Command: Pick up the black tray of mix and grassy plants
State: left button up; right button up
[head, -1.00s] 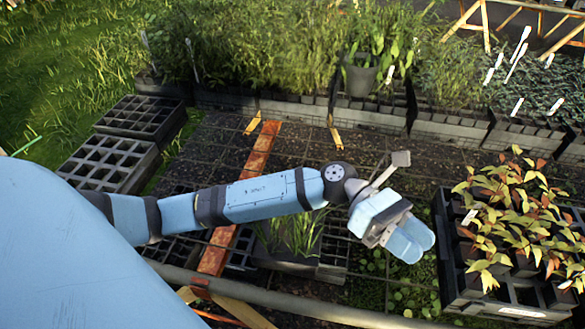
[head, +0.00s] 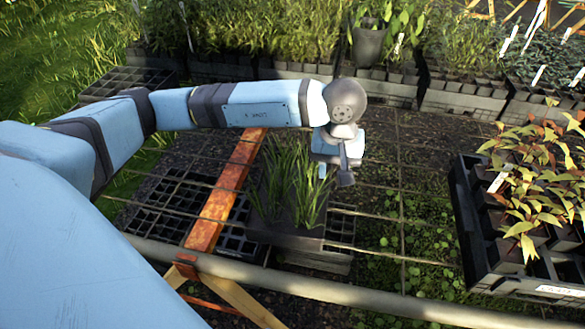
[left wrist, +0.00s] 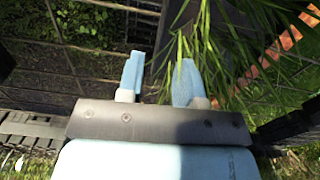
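The black tray (head: 290,238) holding tall green grassy plants (head: 298,185) rests on the mesh bench, low in the middle of the head view. The grassy leaves also show at the upper right of the left wrist view (left wrist: 205,60). My left gripper (head: 322,170) is just beyond and to the right of the grass in the head view, partly hidden by its own wrist. In the left wrist view its two blue fingers (left wrist: 160,68) are apart with nothing clearly held between them; leaves hang close to one finger. My right gripper is in neither view.
A black crate (head: 468,225) of red-leaved plants stands at the right. Several planted trays (head: 295,72) line the back. A rusty orange bar (head: 228,195) and empty cell trays (head: 180,195) lie left of the grass. A grey rail (head: 350,290) crosses the front.

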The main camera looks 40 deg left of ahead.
aim_at(328, 194)
pick_arm(q)
jog(key=f, duration=0.2)
jog(key=f+b, duration=0.1)
jog(key=f, duration=0.4)
jog(key=shift+a+f, duration=0.25)
jog(key=shift+f, duration=0.3)
grip_shut()
jog(key=shift+r, duration=0.1)
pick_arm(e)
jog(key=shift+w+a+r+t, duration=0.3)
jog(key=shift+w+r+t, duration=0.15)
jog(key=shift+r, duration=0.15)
